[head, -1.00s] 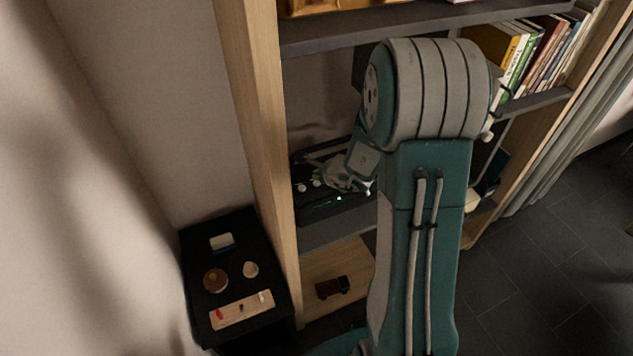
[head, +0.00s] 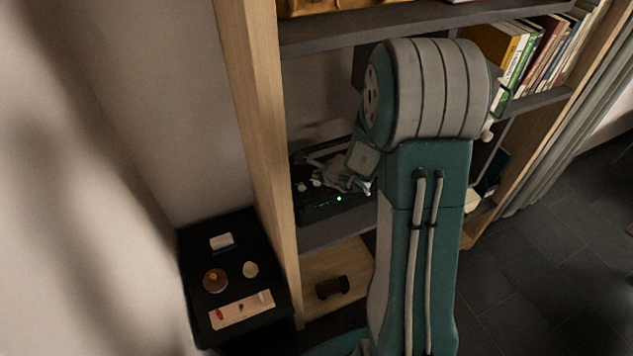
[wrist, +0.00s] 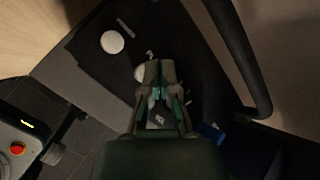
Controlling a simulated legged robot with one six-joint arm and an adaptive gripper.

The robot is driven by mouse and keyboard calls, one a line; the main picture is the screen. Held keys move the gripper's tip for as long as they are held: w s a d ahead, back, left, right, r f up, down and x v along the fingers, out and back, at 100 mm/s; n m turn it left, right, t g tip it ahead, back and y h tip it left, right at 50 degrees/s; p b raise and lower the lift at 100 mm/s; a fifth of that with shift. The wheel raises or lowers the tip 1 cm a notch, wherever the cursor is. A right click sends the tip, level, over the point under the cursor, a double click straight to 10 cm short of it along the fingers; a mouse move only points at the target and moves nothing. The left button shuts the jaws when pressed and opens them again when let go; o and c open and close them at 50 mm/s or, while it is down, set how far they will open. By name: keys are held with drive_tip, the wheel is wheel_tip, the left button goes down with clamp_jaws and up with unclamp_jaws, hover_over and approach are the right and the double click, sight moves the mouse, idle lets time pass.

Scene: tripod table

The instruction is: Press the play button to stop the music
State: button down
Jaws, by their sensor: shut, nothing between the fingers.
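The black music player (head: 318,210) stands on a dark shelf behind the wooden upright, with a small green light (head: 338,198) lit on its front. In the wrist view its dark face (wrist: 100,62) shows a white round knob (wrist: 112,42) and a second knob (wrist: 140,73) partly behind my fingers. My gripper (wrist: 157,66) is shut and empty, its tips over the player's face. In the head view my gripper (head: 345,178) is at the player. Small pale marks show near and between the fingers. I cannot tell which is the play button, or whether the tips touch.
The player's carrying handle (wrist: 240,60) curves to the right of my gripper. The wooden upright (head: 262,150) stands left of the player.

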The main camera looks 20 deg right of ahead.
drive_tip(key=shift+f, duration=0.3)
drive_tip(key=shift+f, duration=0.4)
idle(0.6)
drive_tip(key=shift+r, duration=0.8)
drive_tip(key=shift+r, duration=0.1)
drive_tip(key=shift+r, duration=2.45)
drive_tip(key=shift+s, duration=0.1)
